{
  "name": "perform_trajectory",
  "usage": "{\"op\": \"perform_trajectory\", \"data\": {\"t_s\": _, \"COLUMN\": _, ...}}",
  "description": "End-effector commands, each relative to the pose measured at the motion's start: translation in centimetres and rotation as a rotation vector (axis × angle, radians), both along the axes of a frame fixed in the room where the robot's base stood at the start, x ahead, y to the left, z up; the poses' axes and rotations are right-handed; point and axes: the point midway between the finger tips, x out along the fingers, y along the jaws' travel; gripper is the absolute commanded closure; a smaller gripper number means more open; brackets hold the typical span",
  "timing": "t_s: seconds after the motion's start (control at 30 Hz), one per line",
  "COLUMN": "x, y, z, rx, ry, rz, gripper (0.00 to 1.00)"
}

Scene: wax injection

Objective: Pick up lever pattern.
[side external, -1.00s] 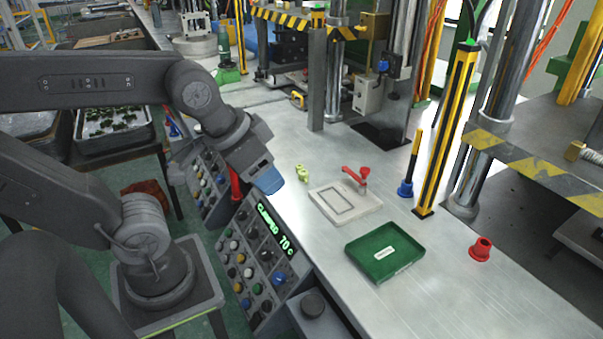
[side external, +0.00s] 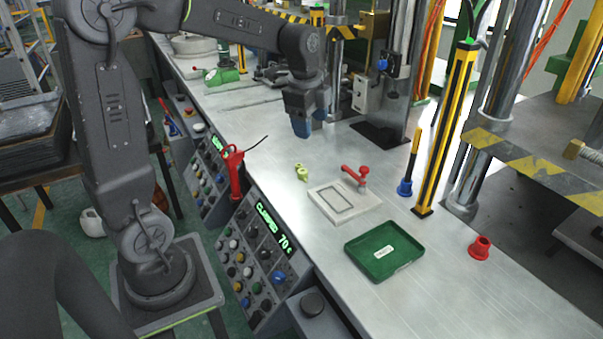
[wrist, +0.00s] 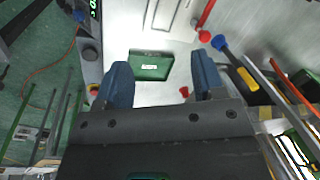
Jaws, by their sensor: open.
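A small yellow-green piece, which I take to be the lever pattern (side external: 302,173), lies on the metal bench in the side view, left of the pale mould plate (side external: 331,212). I cannot make the piece out in the wrist view. My gripper (side external: 302,130) is above the bench, pointing down, behind the piece in the side view and apart from it.
A red-handled clamp (side external: 356,176) stands at the mould plate. A green tray (side external: 384,262) lies in front, with a red cup (side external: 481,248) to its right. A blue-based post (side external: 406,187) and a yellow-black column (side external: 447,130) stand to the right. A control panel (side external: 262,255) borders the bench.

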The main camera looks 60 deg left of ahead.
Motion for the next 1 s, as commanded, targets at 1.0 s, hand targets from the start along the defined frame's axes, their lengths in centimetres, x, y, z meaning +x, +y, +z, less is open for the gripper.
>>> {"op": "perform_trajectory", "data": {"t_s": 1.0, "x": 5.7, "y": 13.1, "z": -17.5, "rx": -0.003, "ry": 0.194, "rz": -0.688, "gripper": 0.37}}
